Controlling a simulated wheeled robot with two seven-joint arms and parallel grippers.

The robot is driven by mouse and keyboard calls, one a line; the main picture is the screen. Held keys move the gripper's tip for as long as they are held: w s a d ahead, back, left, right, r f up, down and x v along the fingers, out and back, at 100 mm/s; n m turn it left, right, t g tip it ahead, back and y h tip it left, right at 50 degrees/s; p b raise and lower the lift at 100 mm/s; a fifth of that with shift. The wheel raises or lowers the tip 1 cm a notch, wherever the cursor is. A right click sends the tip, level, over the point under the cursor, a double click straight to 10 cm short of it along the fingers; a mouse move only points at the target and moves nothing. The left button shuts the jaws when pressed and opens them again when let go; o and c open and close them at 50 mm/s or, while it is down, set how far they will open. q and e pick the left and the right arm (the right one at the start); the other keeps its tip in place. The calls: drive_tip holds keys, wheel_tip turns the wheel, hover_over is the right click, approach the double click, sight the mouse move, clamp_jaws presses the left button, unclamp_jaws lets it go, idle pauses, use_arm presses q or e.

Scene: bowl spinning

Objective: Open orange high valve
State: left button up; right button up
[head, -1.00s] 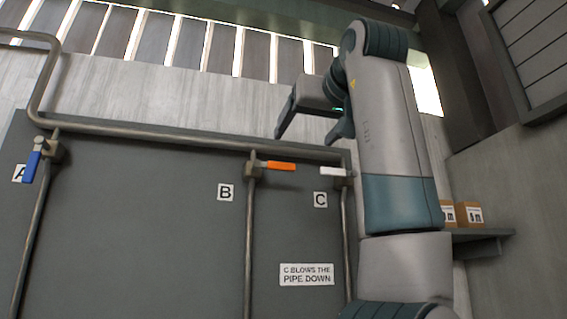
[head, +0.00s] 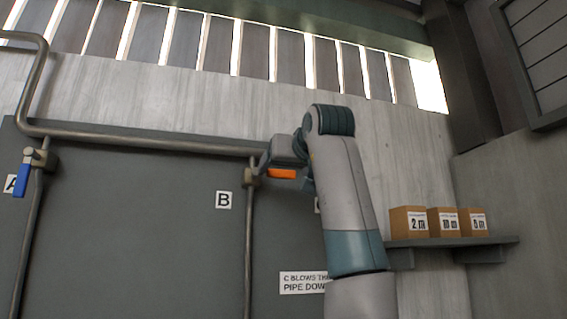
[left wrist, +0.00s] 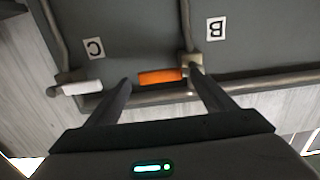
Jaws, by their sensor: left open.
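The orange valve handle (head: 283,174) points right from its valve body (head: 251,174), crosswise to the vertical pipe beside label B (head: 223,200). My left gripper (head: 286,168) is at this handle in the head view, partly covering it. In the left wrist view, which is upside down, the orange handle (left wrist: 160,76) appears between the two spread fingers of my left gripper (left wrist: 161,80). The fingers are open; I cannot tell whether they touch the handle. My right gripper is not in view.
A blue valve handle (head: 21,180) hangs down at label A on the left. The white handle (left wrist: 83,87) at label C shows in the wrist view; my arm hides it in the head view. Several boxes (head: 410,221) stand on a shelf (head: 452,241) at right.

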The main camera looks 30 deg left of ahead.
use_arm(q)
drive_tip(key=shift+p+x, duration=0.3)
drive_tip(key=shift+x, duration=0.75)
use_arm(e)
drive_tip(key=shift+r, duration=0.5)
use_arm(q)
drive_tip(key=shift+c, duration=0.7)
